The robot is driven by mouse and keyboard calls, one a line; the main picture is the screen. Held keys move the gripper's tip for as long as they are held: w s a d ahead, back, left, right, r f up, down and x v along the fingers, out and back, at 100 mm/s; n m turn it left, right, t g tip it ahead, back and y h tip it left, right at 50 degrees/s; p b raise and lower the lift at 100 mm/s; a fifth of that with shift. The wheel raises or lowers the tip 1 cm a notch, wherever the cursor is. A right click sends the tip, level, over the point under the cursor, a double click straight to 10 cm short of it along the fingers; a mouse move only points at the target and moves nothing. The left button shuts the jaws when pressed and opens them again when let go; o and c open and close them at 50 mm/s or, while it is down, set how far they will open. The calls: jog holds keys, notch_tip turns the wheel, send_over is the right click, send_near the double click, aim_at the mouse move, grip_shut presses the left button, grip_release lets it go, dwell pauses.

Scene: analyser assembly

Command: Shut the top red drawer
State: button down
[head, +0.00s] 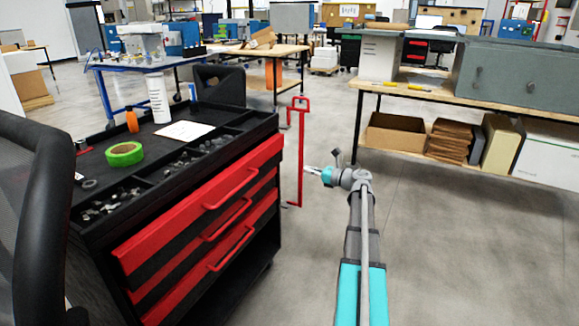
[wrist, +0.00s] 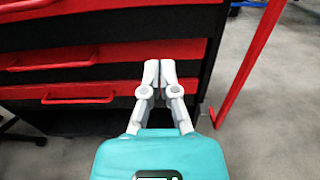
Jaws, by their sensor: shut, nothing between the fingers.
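The top red drawer (head: 190,208) is in the black tool cart at left in the head view. Its front stands out past the two red drawers below it, so it is partly open. It has a red bar handle (head: 231,189). In the wrist view part of the top drawer's front (wrist: 125,10) shows along the upper edge, with the lower drawers (wrist: 120,88) beneath it. My gripper (head: 308,170) is to the right of the cart, apart from the drawer, with its fingers pointing left toward it. In the wrist view my gripper's fingertips (wrist: 159,70) are together and empty.
A red upright handle frame (head: 299,150) stands at the cart's right end, close to my gripper. A black chair (head: 35,190) is at the left. A workbench (head: 400,90) with boxes beneath stands at the right. The floor (head: 470,240) right of the cart is clear.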

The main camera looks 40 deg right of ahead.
aim_at(271, 160)
jog(key=x, duration=1.3)
jog(key=shift+w+a, duration=0.2)
jog(key=shift+w, duration=0.15)
jog(key=shift+d, duration=0.1)
